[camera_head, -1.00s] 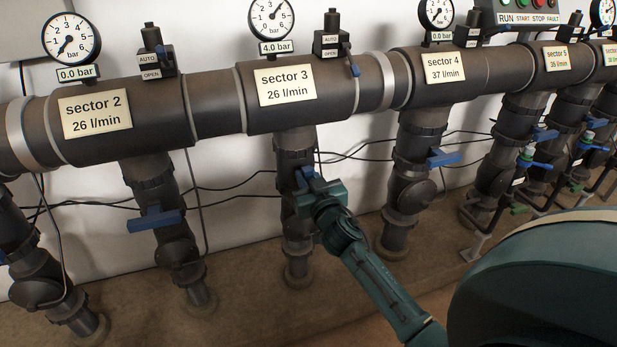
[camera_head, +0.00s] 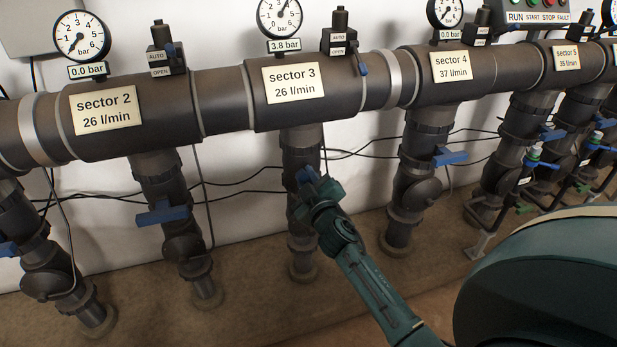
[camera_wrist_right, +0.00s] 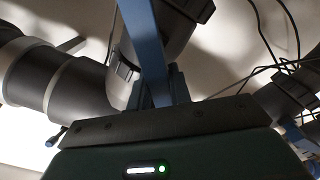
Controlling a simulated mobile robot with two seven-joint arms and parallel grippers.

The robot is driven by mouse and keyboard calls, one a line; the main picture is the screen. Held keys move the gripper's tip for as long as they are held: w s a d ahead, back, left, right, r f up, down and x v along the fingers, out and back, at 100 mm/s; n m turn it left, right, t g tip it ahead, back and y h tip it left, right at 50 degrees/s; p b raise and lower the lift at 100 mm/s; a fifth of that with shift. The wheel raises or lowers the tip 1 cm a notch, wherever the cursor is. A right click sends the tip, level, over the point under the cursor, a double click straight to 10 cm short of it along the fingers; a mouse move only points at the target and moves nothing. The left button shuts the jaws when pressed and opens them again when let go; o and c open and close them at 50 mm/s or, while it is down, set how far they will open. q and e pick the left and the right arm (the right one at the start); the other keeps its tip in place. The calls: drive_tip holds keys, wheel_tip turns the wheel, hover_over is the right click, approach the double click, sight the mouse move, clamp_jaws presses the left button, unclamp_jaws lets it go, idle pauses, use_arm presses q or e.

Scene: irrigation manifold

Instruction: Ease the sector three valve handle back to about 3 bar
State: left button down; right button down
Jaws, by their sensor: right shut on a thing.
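The sector three valve handle (camera_head: 304,175) is blue and sits on the vertical pipe under the sector 3 label (camera_head: 293,82). My right gripper (camera_head: 312,188) is shut on it and hides most of it in the head view. In the right wrist view the blue handle (camera_wrist_right: 145,40) runs up from between the fingers (camera_wrist_right: 155,95). The sector 3 gauge (camera_head: 280,16) is cut by the top edge, and its readout (camera_head: 284,46) shows 3.8 bar. My left gripper is not in view.
The sector 2 handle (camera_head: 161,215) is to the left and the sector 4 handle (camera_head: 449,156) to the right, both blue. Black cables (camera_head: 240,185) run along the wall behind the pipes. The floor in front of the pipes is clear.

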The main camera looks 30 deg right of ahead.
drive_tip(key=shift+n, duration=0.3)
drive_tip(key=c, duration=1.3)
unclamp_jaws()
